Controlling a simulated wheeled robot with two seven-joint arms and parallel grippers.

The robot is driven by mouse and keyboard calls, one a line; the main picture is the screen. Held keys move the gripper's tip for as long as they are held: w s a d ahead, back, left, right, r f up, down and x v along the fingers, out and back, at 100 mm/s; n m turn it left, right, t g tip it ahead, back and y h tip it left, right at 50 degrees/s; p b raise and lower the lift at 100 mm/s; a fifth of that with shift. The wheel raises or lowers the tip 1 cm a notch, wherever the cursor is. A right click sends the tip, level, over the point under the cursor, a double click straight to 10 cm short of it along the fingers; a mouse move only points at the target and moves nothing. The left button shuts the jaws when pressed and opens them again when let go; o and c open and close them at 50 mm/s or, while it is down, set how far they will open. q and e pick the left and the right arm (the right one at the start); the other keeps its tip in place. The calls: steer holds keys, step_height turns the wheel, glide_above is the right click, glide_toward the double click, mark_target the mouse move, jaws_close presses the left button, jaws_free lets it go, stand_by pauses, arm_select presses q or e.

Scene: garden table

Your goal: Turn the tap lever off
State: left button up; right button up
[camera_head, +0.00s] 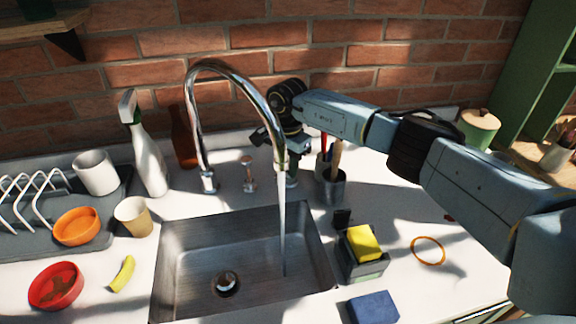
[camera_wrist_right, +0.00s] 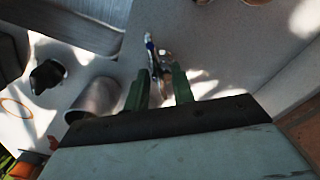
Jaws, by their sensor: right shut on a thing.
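The chrome tap (camera_head: 197,130) arches over the steel sink. A thin stream of water (camera_head: 283,225) runs from its spout into the basin. My right gripper (camera_head: 291,178) reaches down behind the spout at the sink's back right, mostly hidden by the tap and its own wrist. My left gripper is out of view.
A metal cup with utensils (camera_head: 330,186) stands close right of my gripper. A copper-coloured fitting (camera_head: 249,175) and a spray bottle (camera_head: 148,160) stand left. A caddy with a yellow sponge (camera_head: 364,243) is beside the sink (camera_head: 180,285). The brick wall is close behind.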

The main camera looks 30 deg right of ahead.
steer(key=m, duration=0.4)
steer(key=shift+w, duration=0.2)
steer(key=shift+w+m, duration=0.15)
steer(key=shift+m, duration=1.35)
steer(key=o, duration=0.6)
steer(key=shift+r, duration=0.15)
step_height(320, 180, up, 13)
steer(key=shift+r, duration=0.1)
